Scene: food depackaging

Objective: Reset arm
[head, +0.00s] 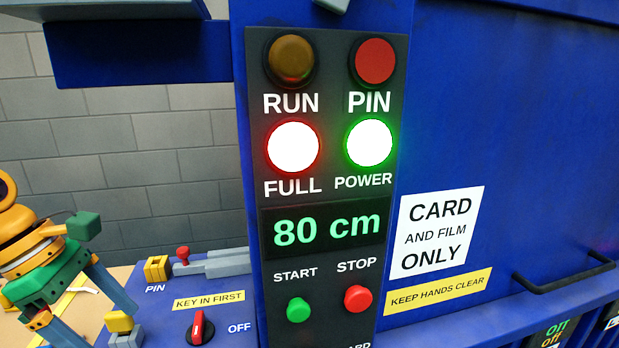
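My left gripper (88,318) shows at the lower left, with an orange and green body and two blue fingers. The fingers are spread apart and I see nothing held between them; part of the lower finger is cut off by the frame edge. It is left of the blue machine's control panel (325,262), beside a yellow block (120,321) on the blue ledge. Whether it touches that block I cannot tell. My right gripper is not in view.
The panel's FULL light (293,146) glows with a red rim and POWER (369,142) with a green one. Its display (326,229) reads 80 cm. On the ledge are a red-knobbed pin (183,255) and a red rotary switch (201,328). A black handle (566,273) is at right.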

